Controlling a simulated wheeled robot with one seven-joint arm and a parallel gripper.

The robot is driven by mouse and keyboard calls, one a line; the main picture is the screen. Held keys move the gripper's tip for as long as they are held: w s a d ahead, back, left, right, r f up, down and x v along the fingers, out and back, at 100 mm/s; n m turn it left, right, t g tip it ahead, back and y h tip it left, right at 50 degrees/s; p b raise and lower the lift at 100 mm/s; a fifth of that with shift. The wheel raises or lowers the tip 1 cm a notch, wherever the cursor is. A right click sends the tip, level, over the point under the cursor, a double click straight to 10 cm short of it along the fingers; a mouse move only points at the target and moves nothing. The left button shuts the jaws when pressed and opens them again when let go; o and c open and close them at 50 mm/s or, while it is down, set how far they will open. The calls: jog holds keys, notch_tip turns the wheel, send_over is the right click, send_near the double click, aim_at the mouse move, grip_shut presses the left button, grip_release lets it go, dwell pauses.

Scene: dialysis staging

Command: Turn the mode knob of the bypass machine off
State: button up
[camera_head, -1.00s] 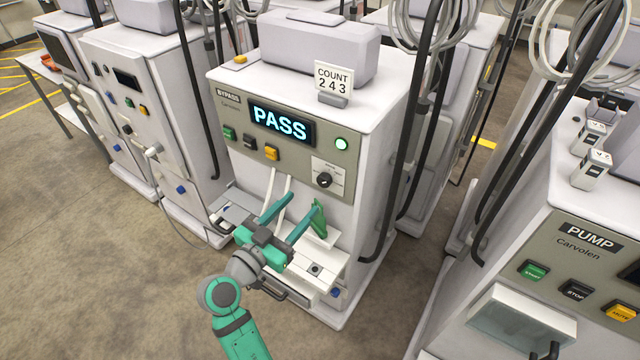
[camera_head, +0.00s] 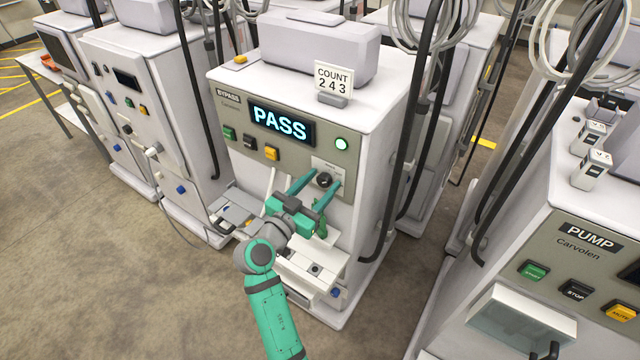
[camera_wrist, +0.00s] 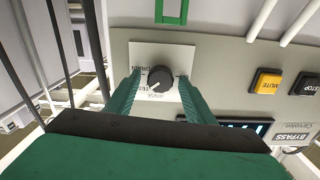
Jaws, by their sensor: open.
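The bypass machine (camera_head: 300,90) stands at the centre of the head view, with a lit "PASS" display (camera_head: 282,123). Its black round mode knob (camera_head: 324,179) sits on a white label plate at the right of the front panel. The knob also shows in the wrist view (camera_wrist: 160,78), with a pale pointer mark; its exact setting is too small to read. My gripper (camera_head: 319,184) is open, its two green fingers on either side of the knob. In the wrist view the fingers (camera_wrist: 160,90) flank the knob with gaps on both sides.
Green, black and yellow buttons (camera_head: 250,142) and a lit green lamp (camera_head: 341,143) are on the same panel. A shelf (camera_head: 312,262) juts out below. Black hoses (camera_head: 405,150) hang at the right. The pump machine (camera_head: 590,240) stands at the lower right.

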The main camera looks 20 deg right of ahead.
jog(key=c, duration=1.1)
jog(key=shift+o, duration=0.2)
